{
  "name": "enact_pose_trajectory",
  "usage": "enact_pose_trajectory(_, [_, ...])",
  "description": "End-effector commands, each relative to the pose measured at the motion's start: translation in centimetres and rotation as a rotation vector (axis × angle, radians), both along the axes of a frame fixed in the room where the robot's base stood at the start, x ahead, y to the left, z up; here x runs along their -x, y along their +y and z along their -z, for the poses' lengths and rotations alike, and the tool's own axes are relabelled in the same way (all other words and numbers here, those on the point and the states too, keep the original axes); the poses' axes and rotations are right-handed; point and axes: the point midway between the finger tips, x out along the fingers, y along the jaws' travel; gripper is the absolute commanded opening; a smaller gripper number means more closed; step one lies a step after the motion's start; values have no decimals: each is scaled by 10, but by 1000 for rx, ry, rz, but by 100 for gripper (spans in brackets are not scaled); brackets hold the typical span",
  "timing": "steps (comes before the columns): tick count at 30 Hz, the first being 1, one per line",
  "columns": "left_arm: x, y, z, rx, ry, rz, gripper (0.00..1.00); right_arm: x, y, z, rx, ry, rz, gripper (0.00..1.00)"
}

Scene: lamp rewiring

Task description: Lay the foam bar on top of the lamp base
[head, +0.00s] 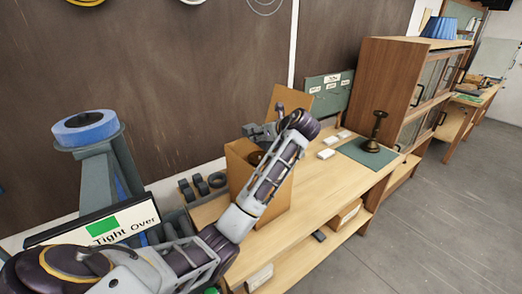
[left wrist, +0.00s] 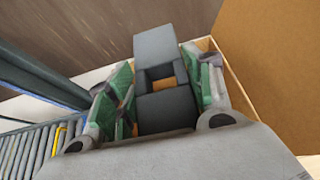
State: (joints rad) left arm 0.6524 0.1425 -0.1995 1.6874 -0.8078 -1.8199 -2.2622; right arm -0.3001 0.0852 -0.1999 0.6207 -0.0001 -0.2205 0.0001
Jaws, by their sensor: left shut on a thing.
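A dark grey foam piece (left wrist: 165,108), which I take for the foam bar, sits between the green-padded fingers of my left gripper (left wrist: 160,95). A square opening shows in it, with brown cardboard behind. In the head view my left gripper (head: 264,132) is over the open cardboard box (head: 268,190), and the arm covers much of the box. A dark brown rounded thing (head: 256,157) shows inside the box; I cannot tell if it is the lamp base. A brass lamp-like stand (head: 376,130) is upright on a green mat at the right. My right gripper is out of view.
A raised box flap (head: 287,106) stands behind the gripper. Several dark grey foam pieces (head: 201,184) are left of the box. Small white boxes (head: 326,154) lie on the wooden bench (head: 315,184).

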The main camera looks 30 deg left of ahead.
Motion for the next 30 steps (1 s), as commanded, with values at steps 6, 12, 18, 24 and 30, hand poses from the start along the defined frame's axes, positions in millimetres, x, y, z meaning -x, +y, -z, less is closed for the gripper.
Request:
enact_pose_trajectory(6, [0,0,26,0,2,0,37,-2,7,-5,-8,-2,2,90])
enact_pose_trajectory(12, [0,0,34,0,0,0,37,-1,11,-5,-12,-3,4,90])
enact_pose_trajectory(18, [0,0,33,0,0,0,37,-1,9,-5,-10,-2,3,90])
enact_pose_trajectory(24, [0,0,41,0,2,0,37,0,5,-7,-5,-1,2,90])
enact_pose_trajectory(30, [0,0,62,1,3,0,37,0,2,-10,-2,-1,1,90])
